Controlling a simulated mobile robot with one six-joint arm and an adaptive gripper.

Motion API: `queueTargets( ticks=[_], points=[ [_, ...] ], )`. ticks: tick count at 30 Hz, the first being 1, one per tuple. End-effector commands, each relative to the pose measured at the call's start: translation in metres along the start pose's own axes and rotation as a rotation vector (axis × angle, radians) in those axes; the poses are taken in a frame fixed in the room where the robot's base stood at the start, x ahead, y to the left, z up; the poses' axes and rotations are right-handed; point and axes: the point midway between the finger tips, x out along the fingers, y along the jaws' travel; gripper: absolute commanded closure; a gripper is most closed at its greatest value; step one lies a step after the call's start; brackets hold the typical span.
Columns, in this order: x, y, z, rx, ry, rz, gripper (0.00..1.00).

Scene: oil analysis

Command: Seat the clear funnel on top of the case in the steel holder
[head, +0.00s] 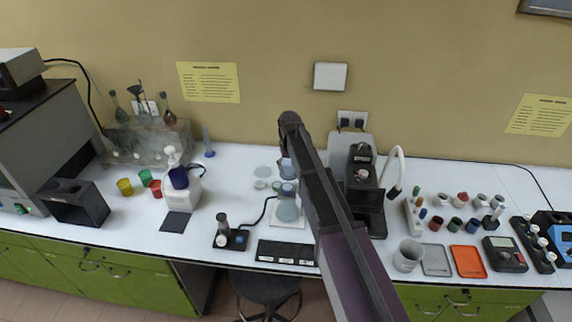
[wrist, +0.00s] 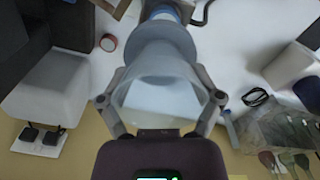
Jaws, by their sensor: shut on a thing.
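My gripper (wrist: 163,105) is shut on the clear funnel (wrist: 160,80), with one finger on each side of its wide body. In the wrist view the funnel's wide end faces my gripper and its narrower grey part points away. A blue and white piece (wrist: 168,14) shows just beyond that narrower part, at the top edge; I cannot tell whether they touch. In the head view the funnel (head: 287,168) shows left of my arm, above a bluish rounded piece (head: 289,188) and a pale vessel (head: 288,211) on a white base. The case and steel holder cannot be told apart clearly.
A black instrument (head: 364,185) with a pale curved hose stands close right of my arm. A white dispenser (head: 180,188) stands to the left, and a glassware rack (head: 145,138) at the back left.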

Motion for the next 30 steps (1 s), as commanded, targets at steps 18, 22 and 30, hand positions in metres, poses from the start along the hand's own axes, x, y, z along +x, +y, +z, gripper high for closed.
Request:
queueTargets(
  ticks=[18,22,30],
  points=[
    [0.017,-0.011,-0.001,-0.012,0.0,0.0,0.66],
    [0.027,-0.011,-0.001,-0.013,0.0,0.0,0.66],
    [0.046,-0.011,-0.001,-0.013,0.0,0.0,0.66]
  ],
)
